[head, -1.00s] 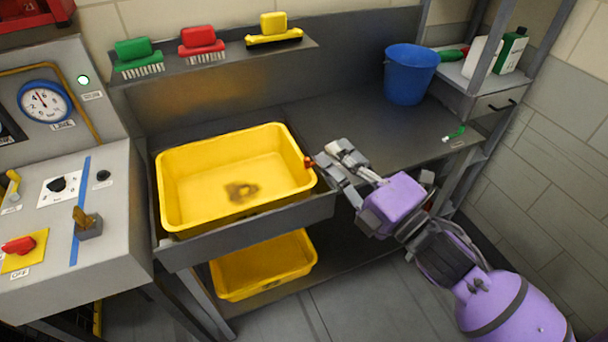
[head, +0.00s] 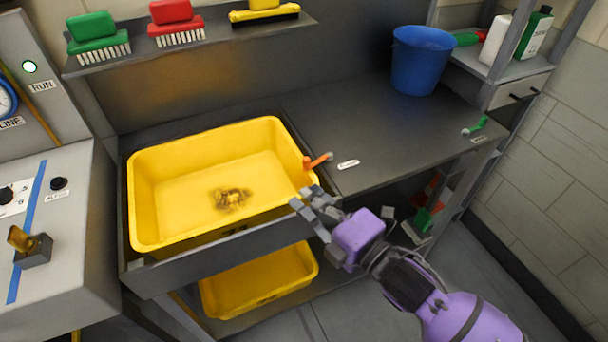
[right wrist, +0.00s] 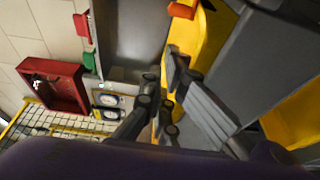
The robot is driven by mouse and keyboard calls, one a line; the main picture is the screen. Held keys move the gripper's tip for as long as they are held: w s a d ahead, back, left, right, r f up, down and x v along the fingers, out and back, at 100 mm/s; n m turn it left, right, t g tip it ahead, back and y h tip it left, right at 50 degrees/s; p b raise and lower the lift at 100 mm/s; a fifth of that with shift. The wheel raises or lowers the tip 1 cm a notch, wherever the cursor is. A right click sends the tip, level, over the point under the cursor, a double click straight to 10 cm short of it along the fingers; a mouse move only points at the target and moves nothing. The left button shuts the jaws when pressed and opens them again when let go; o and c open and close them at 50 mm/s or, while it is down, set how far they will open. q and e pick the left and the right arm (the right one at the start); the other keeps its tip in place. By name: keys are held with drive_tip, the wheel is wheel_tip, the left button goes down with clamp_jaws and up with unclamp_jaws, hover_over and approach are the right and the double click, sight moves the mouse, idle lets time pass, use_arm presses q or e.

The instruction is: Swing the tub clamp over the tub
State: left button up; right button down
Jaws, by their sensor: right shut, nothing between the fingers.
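The yellow tub (head: 150,190) sits in the sink-like recess of the grey bench, with a brown stain on its floor. The orange tub clamp (head: 318,161) is at the tub's right rim; its lever points right over the bench, away from the tub's inside. It also shows as an orange piece at the top of the right wrist view (right wrist: 182,10). My right gripper (head: 302,198) is shut and empty, just in front of the clamp near the tub's front right corner, apart from the clamp. My left gripper is not in view.
A second yellow tub (head: 262,283) is on the lower shelf. A blue bucket (head: 421,62) stands at the back of the bench. A small green-handled lever (head: 478,126) is at the bench's right. A control panel (head: 60,240) stands left.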

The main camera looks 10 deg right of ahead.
drive_tip(key=w, duration=0.5)
drive_tip(key=shift+w+a, duration=0.1)
drive_tip(key=shift+a, duration=0.25)
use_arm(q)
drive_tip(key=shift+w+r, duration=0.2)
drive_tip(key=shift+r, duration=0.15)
use_arm(e)
drive_tip(key=shift+w, duration=0.4)
use_arm(q)
drive_tip(key=shift+p, duration=0.3)
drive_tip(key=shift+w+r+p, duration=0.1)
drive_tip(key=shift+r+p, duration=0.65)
use_arm(e)
drive_tip(key=w+a+m+h, duration=0.1)
drive_tip(key=w+a+m+t+h, duration=0.1)
drive_tip(key=h, duration=0.1)
drive_tip(key=shift+w+a+f+t, duration=0.1)
drive_tip(key=shift+w+a+t, duration=0.1)
drive_tip(key=shift+w+t, duration=0.15)
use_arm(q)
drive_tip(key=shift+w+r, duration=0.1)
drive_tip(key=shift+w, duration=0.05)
